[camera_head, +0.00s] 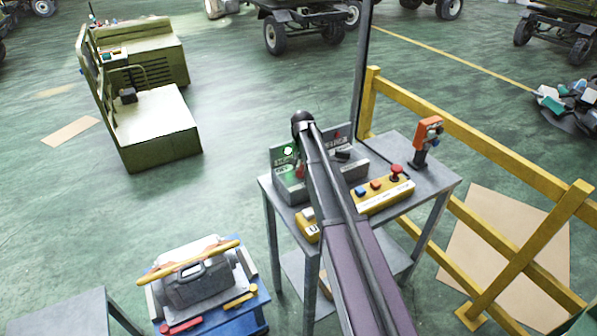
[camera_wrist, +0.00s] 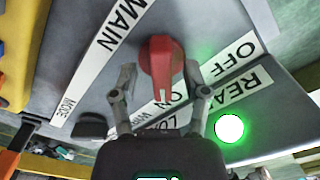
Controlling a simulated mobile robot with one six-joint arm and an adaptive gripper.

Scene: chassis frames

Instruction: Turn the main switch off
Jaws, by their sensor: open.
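The main switch is a red rotary knob (camera_wrist: 162,58) on a grey panel, near the MAIN label (camera_wrist: 122,25). Its narrow end points down in the wrist view, toward the ON label (camera_wrist: 178,97); the OFF label (camera_wrist: 240,52) is to the right. My gripper (camera_wrist: 160,74) is open, with one finger on each side of the knob; contact cannot be told. A green lamp (camera_wrist: 229,128) is lit by the READY label. In the head view the red switch (camera_head: 300,170) shows partly beside my arm, which hides much of the grey control box (camera_head: 291,188).
The box stands on a metal table (camera_head: 440,184). A yellow pushbutton box (camera_head: 384,195) and an orange device (camera_head: 428,136) stand to the right. A yellow railing (camera_head: 475,135) runs behind. A black knob (camera_wrist: 92,125) sits at the wrist view's lower left.

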